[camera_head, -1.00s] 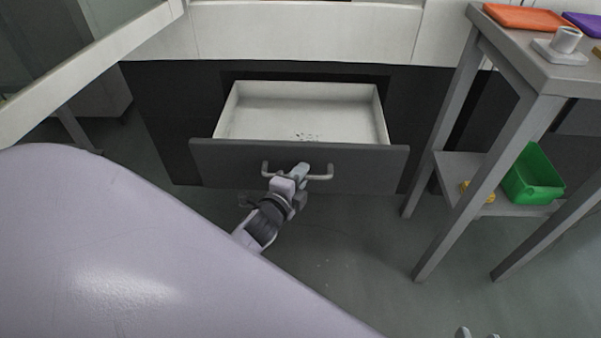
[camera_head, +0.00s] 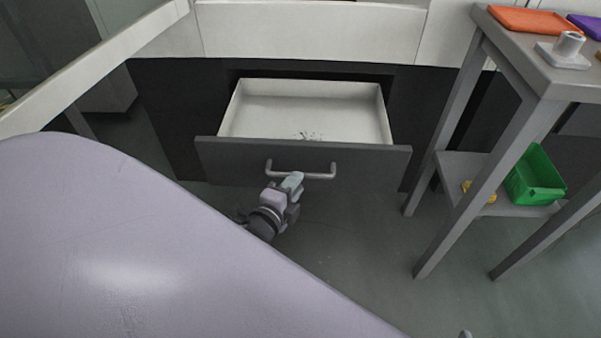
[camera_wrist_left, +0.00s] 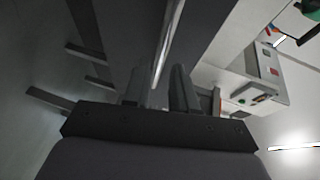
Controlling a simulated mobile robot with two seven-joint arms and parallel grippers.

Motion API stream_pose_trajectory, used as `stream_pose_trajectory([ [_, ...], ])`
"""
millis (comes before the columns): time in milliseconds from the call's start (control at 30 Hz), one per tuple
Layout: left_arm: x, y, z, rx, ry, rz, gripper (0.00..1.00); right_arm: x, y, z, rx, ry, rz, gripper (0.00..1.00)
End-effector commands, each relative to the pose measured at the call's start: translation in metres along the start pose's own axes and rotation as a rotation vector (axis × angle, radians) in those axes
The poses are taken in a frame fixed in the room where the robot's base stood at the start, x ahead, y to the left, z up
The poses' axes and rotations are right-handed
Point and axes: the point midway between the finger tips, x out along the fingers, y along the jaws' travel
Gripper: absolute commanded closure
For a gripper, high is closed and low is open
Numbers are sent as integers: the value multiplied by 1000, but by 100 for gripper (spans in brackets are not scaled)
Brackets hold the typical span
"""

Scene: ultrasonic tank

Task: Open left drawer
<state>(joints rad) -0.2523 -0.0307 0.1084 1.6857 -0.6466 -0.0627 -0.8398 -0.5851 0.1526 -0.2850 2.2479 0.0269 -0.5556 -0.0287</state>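The drawer (camera_head: 225,160) has a dark grey front and a white inside, and it stands pulled out of the dark cabinet. Its inside (camera_head: 270,112) is empty apart from small dark marks on the floor. The bar handle (camera_head: 318,175) is on the drawer front. Only a small grey tip at the bottom edge of the head view may be my right gripper.
A grey table (camera_head: 545,85) stands to the right, with an orange tray (camera_head: 530,19) and a white holder (camera_head: 566,50) on top. Its lower shelf holds a green bin (camera_head: 534,177). The floor (camera_head: 370,240) between drawer and table is clear.

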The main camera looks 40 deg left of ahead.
Motion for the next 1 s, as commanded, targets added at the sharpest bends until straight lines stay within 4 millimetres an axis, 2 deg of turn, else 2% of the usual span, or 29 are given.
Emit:
stream_pose_trajectory([
  [100, -13, 0, 0, -1, 0, 1, 74, -2, 2, 2, -3, -10, 7, 57],
  [233, -20, 0, 0, 0, -1, -1, 74, -1, 3, 5, -5, -19, 10, 57],
  [833, -21, 0, 0, -7, 1, 0, 74, -3, 5, 4, -8, -18, 13, 57],
  [933, -26, -3, -6, -82, 9, 11, 74, -3, 4, 4, -8, -18, 13, 57],
  [1000, -35, -6, -15, -206, 24, 35, 74, -2, 4, 4, -7, -17, 13, 57],
])
